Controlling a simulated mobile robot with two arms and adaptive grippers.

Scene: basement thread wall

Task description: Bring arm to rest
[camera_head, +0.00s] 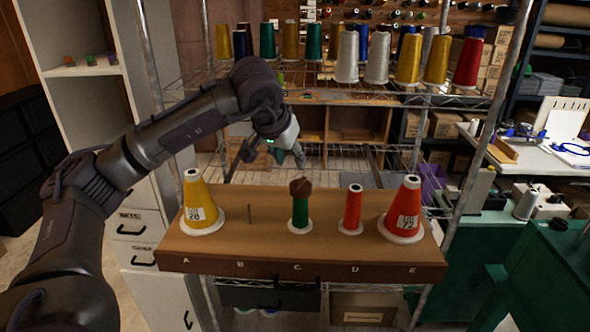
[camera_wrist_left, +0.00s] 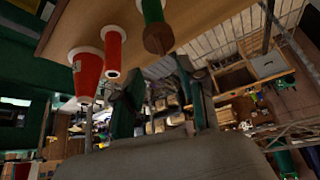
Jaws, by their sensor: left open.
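My left arm reaches in from the left, over the board. My left gripper (camera_head: 297,157) is open, with nothing seen between its fingers; it is behind and above the board's middle, near the green spool. Its fingers also show in the left wrist view (camera_wrist_left: 162,98), apart from the spools. The wooden board (camera_head: 335,255) is lettered A to E. A yellow cone (camera_head: 198,203) stands at A, a bare peg (camera_head: 249,215) at B, a green spool (camera_head: 300,212) with a brown top at C, a slim red spool (camera_head: 352,209) at D and a red cone (camera_head: 406,208) at E. My right gripper is not in view.
A wire rack (camera_head: 320,92) behind holds a row of thread cones. A white shelf unit (camera_head: 85,70) stands at the left. A white bench (camera_head: 540,150) and a green sewing station (camera_head: 520,245) are at the right.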

